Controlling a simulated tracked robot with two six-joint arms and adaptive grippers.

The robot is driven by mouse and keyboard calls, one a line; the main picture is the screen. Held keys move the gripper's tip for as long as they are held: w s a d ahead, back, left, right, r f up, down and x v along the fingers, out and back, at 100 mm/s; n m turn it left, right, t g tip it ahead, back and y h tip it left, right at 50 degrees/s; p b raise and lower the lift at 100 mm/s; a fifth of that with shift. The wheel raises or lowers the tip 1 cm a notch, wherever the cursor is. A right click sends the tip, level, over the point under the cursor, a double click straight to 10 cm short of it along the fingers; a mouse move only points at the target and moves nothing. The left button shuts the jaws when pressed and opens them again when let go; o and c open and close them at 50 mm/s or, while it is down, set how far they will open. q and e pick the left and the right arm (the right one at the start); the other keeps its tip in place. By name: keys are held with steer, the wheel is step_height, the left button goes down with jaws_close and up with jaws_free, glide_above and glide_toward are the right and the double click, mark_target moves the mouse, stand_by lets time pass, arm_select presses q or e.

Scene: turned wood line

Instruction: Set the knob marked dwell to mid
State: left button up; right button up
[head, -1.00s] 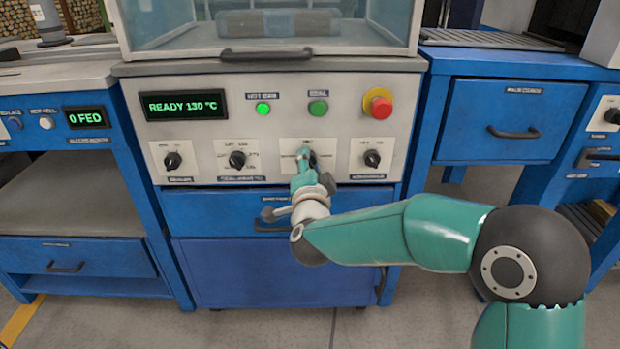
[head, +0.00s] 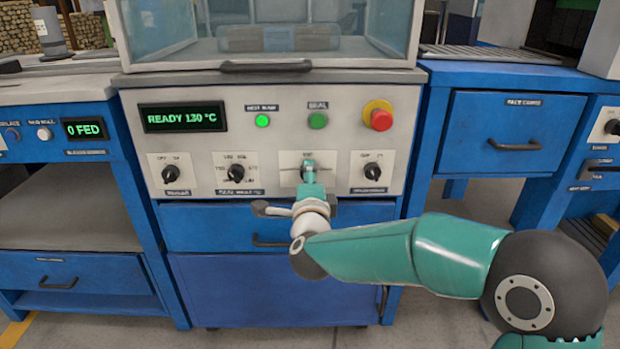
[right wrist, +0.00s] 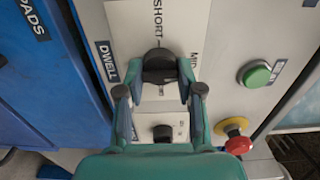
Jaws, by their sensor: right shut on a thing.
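The dwell knob (right wrist: 159,64) is black and round and sits on a pale plate (head: 288,160) on the machine's front panel. In the right wrist view, its DWELL label (right wrist: 107,62) is at the left, SHORT at the top and MID at the right. My right gripper (right wrist: 160,76) is shut on the knob, one finger on each side. In the head view my right gripper (head: 309,168) covers most of the knob. I cannot tell for sure which mark the knob points to. My left gripper is not in view.
Similar black knobs sit on the same panel, at the left (head: 171,174), nearer left (head: 236,173) and right (head: 372,172). Above are a display (head: 183,117) reading READY 130 °C, a green button (head: 317,120) and a red emergency stop (head: 380,115). A drawer handle (head: 270,241) is below.

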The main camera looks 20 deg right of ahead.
steer(key=shift+d+f, duration=0.25)
steer(key=o, duration=1)
steer(key=shift+o, duration=0.8)
steer(key=shift+a+r, duration=0.1)
steer(key=v, duration=1.2)
